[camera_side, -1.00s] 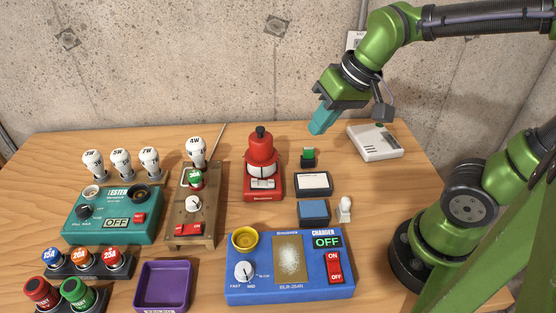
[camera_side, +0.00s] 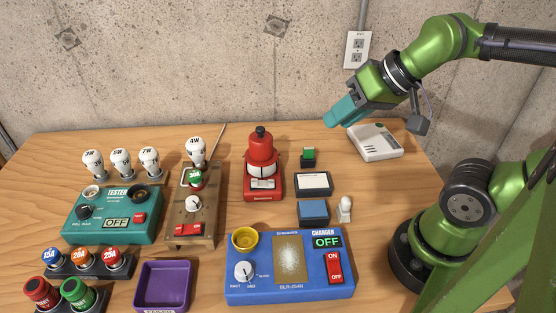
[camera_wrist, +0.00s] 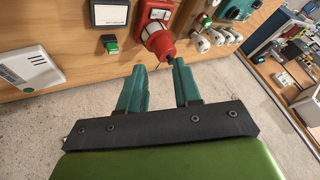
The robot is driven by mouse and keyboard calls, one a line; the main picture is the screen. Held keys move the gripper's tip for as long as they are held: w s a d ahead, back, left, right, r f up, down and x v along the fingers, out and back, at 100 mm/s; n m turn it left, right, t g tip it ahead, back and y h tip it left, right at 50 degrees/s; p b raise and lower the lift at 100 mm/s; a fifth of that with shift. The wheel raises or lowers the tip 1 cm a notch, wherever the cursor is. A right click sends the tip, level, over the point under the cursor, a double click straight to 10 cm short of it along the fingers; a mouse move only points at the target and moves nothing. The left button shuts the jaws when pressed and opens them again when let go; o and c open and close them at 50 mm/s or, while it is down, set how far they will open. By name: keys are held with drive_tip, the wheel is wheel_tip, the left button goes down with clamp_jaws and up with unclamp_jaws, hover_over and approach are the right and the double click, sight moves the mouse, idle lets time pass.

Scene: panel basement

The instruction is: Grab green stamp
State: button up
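The green stamp (camera_side: 308,157), a small block with a green top and dark body, stands on the wooden table right of the red device. It also shows in the wrist view (camera_wrist: 110,43), at the upper left. My gripper (camera_side: 336,118) is in the air above the back of the table, up and to the right of the stamp. Its teal fingers (camera_wrist: 158,66) are apart with nothing between them in the wrist view. The gripper is clear of the stamp.
A red device (camera_side: 262,165) stands left of the stamp. A black-framed white pad (camera_side: 313,184), a blue pad (camera_side: 313,211) and a small white object (camera_side: 344,208) lie in front. A white box (camera_side: 375,142) stands right. The concrete wall (camera_side: 250,60) rises behind.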

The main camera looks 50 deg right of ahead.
drive_tip(key=o, duration=0.4)
drive_tip(key=n+g+h, duration=0.2)
drive_tip(key=n+g, duration=0.5)
drive_tip(key=n, duration=0.6)
hover_over(309, 148)
wheel_tip(309, 148, down, 7)
drive_tip(key=f, duration=1.1)
drive_tip(key=shift+s+d, duration=0.2)
drive_tip(key=shift+d, duration=0.1)
drive_tip(key=shift+w+a+f, duration=0.15)
drive_tip(key=shift+f, duration=1.25)
drive_tip(key=shift+w+a+f, duration=0.1)
drive_tip(key=shift+a+f, duration=0.05)
drive_tip(key=shift+f, duration=1.2)
